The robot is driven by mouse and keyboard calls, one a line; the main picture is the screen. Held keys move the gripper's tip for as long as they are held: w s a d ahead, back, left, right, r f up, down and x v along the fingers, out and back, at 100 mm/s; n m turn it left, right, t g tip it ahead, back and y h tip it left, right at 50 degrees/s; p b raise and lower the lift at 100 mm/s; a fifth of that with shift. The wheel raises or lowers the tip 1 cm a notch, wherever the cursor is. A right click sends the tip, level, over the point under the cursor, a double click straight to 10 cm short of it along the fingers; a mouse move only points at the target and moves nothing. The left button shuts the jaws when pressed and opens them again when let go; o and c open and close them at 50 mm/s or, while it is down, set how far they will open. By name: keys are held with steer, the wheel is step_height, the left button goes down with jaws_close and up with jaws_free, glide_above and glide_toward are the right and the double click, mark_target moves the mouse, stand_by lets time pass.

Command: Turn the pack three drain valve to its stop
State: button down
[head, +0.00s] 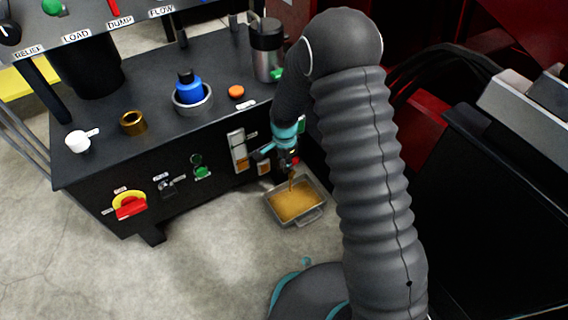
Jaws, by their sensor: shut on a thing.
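My gripper (287,161) is at the right end of the black cabinet's front face, pointing down and seen from behind. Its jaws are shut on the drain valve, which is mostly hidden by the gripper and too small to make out. A small red spot shows beside the fingers. A thin amber stream (291,182) falls from just below the gripper into a grey metal pan (318,217) on the floor. Amber liquid covers the bottom of the pan. The valve's turn angle and any pack number cannot be read.
The black cabinet (95,172) carries a white cup (77,141), a brass ring (133,123), a blue-capped bottle (188,90), an orange cap (236,92) and a metal flask (267,50). A red-yellow switch (130,205) is on its front. Red machinery stands right; floor is clear at front left.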

steer(key=shift+s+d+n, duration=0.1)
steer(key=shift+d+n, duration=0.5)
steer(key=shift+n, duration=2.25)
steer(key=shift+s+d+n, duration=0.1)
steer(key=shift+d+n, duration=0.55)
steer(key=shift+n, duration=2.25)
steer(key=shift+s+d+n, duration=0.1)
steer(key=shift+d+n, duration=0.5)
steer(key=shift+n, duration=2.25)
steer(key=c, duration=1.1)
jaws_free()
steer(key=shift+c, duration=0.2)
